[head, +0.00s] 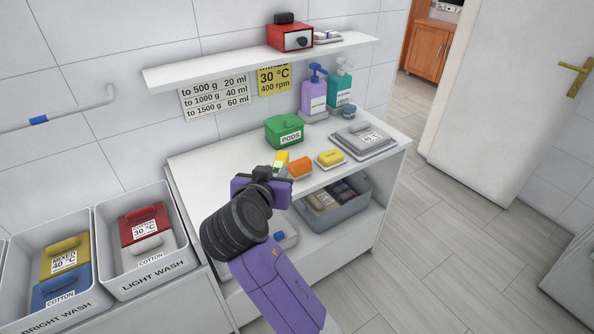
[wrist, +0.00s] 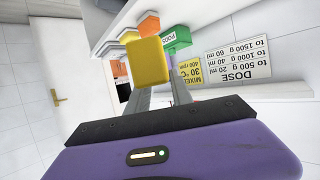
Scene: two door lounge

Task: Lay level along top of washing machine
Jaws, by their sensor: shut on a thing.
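My gripper (head: 279,169) is over the front of the white counter, pointing away from my body. In the wrist view its two grey fingers (wrist: 160,90) are shut on a yellow block-like thing (wrist: 150,62), seen nearly end-on. Part of the yellow thing shows beyond the hand in the head view (head: 282,158). Its length is hidden, so I cannot tell for sure that it is the level. No washing machine is clearly recognisable; a pale grey box-like body (head: 575,275) is cut off at the right edge.
The counter (head: 225,165) holds a green pods box (head: 284,131), orange (head: 300,167) and yellow (head: 330,158) pieces, a grey tray (head: 362,141) and pump bottles (head: 314,95). A shelf (head: 240,63) hangs above. Wash bins (head: 140,270) stand left.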

